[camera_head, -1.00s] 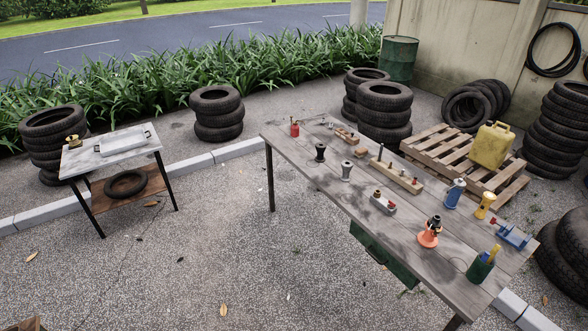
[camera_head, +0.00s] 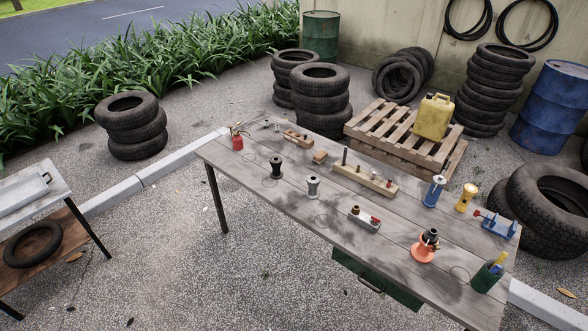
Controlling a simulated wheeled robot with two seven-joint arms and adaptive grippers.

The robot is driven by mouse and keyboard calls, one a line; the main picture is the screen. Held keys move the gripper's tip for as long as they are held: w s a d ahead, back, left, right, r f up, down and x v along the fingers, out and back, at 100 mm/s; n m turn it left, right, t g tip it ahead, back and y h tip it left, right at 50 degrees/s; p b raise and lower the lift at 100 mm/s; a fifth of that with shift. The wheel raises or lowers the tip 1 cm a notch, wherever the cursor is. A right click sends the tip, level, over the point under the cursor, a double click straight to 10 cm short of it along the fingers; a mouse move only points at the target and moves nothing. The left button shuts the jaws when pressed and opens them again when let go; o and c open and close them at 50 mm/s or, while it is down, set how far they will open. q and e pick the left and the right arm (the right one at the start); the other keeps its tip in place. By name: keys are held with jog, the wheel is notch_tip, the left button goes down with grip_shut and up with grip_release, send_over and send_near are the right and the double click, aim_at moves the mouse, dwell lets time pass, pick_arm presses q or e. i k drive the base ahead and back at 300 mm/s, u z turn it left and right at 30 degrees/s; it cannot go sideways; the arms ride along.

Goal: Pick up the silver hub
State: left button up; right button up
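The silver hub (camera_head: 312,186) stands upright on the grey wooden table (camera_head: 265,190), toward its left part and near the front edge. It is a small spool-shaped piece with a wider top and base. A similar black hub (camera_head: 276,166) stands just to its left and a little farther back. Neither of my grippers is in view, and nothing touches the silver hub.
A wooden block with posts (camera_head: 365,181) lies behind and right of the hub. A small grey block with fittings (camera_head: 364,217) and an orange-based item (camera_head: 425,246) stand farther right. A red oil can (camera_head: 237,140) is at the far left. A side table (camera_head: 30,195) stands left.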

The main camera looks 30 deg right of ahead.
aim_at(314, 180)
jog(key=i, duration=3.25)
jog(key=z, duration=1.8)
